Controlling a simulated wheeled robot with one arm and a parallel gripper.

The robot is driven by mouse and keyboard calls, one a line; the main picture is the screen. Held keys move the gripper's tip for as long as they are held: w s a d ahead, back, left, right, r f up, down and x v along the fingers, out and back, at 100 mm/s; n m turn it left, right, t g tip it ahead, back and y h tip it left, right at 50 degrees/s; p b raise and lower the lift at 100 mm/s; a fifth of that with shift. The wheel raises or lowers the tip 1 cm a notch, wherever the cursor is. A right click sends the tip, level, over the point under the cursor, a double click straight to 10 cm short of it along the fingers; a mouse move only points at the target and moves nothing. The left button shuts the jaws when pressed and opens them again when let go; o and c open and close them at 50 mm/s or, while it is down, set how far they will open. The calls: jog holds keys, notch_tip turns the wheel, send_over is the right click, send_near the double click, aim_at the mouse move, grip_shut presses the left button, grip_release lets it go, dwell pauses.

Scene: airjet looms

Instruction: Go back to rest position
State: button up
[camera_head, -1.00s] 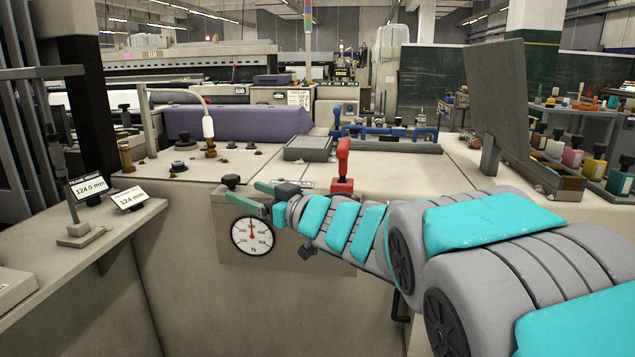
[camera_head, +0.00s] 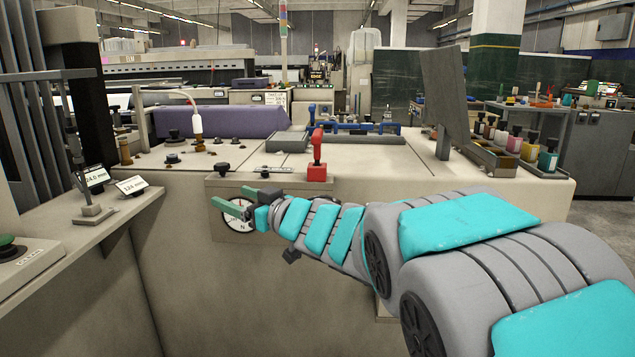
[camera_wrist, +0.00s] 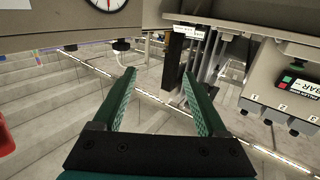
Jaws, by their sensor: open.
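My gripper (camera_head: 240,202) is at the end of my outstretched arm, in front of the light machine cabinet (camera_head: 190,270) in the head view. Its two green fingers are apart, and in the wrist view the gripper (camera_wrist: 160,95) has nothing between them. In the head view the fingers cover part of a round white dial gauge (camera_head: 236,222) on the cabinet front. The gauge also shows at the top of the wrist view (camera_wrist: 106,4). I cannot tell from these frames how far the fingers are from the gauge.
A red lever (camera_head: 317,160) and a black knob (camera_head: 223,168) stand on the cabinet edge above the gripper. A shelf (camera_head: 70,232) with small display cards is at the left. Colored bottles (camera_head: 530,146) stand at the right. Open floor shows at the far right.

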jog(key=d+f+m+h, duration=0.3)
jog(key=d+h, duration=0.1)
jog(key=d, duration=0.5)
jog(key=s+d+f+m+t+h, duration=0.1)
jog(key=d+f+m+h, duration=0.15)
jog(key=d+h, duration=0.4)
jog(key=d+f+m+h, duration=0.3)
jog(key=d+f, duration=0.1)
jog(key=d, duration=0.7)
jog(key=s+d+f+m+g+h, duration=0.1)
jog(key=s+d+f+g, duration=0.25)
jog(key=s, duration=0.25)
jog(key=s+d+f+m+g+h, duration=0.1)
jog(key=s+d+f+g+h, duration=0.1)
jog(key=s+d+f, duration=0.4)
jog(key=s+a+f+g+y, duration=0.1)
jog(key=s+f+g, duration=0.1)
jog(key=s, duration=0.7)
jog(key=s+a+f+g, duration=0.2)
jog(key=s+g, duration=0.1)
jog(key=s, duration=0.6)
jog(key=s+a+f+g+y, duration=0.1)
jog(key=s+a+f+g, duration=0.1)
jog(key=s, duration=0.7)
jog(key=shift+s+a+g+y, duration=0.15)
jog(key=shift+s+g+y, duration=0.2)
jog(key=shift+g, duration=0.4)
